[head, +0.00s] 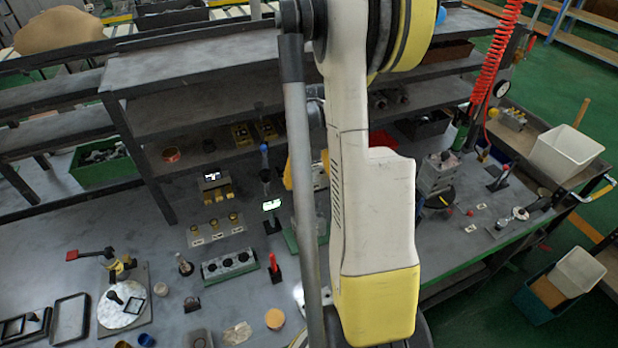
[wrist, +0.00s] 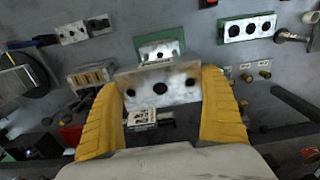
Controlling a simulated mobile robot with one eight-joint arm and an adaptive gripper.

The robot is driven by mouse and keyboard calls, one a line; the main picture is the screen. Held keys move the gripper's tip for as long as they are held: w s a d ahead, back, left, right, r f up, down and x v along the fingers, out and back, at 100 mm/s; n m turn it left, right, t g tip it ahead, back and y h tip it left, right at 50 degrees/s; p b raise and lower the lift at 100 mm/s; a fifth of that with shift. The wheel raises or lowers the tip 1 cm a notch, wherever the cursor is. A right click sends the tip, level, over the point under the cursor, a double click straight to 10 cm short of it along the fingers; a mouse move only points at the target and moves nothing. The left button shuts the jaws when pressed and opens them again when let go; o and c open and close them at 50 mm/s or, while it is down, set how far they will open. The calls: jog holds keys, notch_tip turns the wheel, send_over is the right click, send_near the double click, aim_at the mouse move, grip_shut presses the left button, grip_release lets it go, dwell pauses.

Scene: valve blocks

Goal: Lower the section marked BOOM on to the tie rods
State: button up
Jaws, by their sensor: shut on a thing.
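My gripper (wrist: 160,84) is shut on a grey metal section (wrist: 184,90) with dark round holes. A yellow finger presses on each side of it. The marking along its top edge is too small to read. In the head view my gripper (head: 307,170) is mostly behind my arm. A green base (wrist: 181,45) with a pale block on it lies just beyond the held section in the wrist view, apparently apart from it. In the head view this green base (head: 291,240) is largely hidden by my arm. I cannot make out the tie rods.
A green-based block with three dark holes (head: 230,263) stands to the left, in front of a plate with brass fittings (head: 215,230). A small lit display (head: 271,205) stands close beside the green base. A grey shelf (head: 200,60) rises behind. A stacked valve block (head: 436,172) stands right of my arm.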

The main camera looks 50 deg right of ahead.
jog(key=b, duration=0.4)
send_over(309, 218)
jog(key=shift+f, duration=2.55)
jog(key=shift+b, duration=0.5)
jog(key=shift+f+b, duration=4.65)
jog(key=shift+f, duration=0.7)
jog(key=o, duration=1.1)
jog(key=shift+r, duration=0.15)
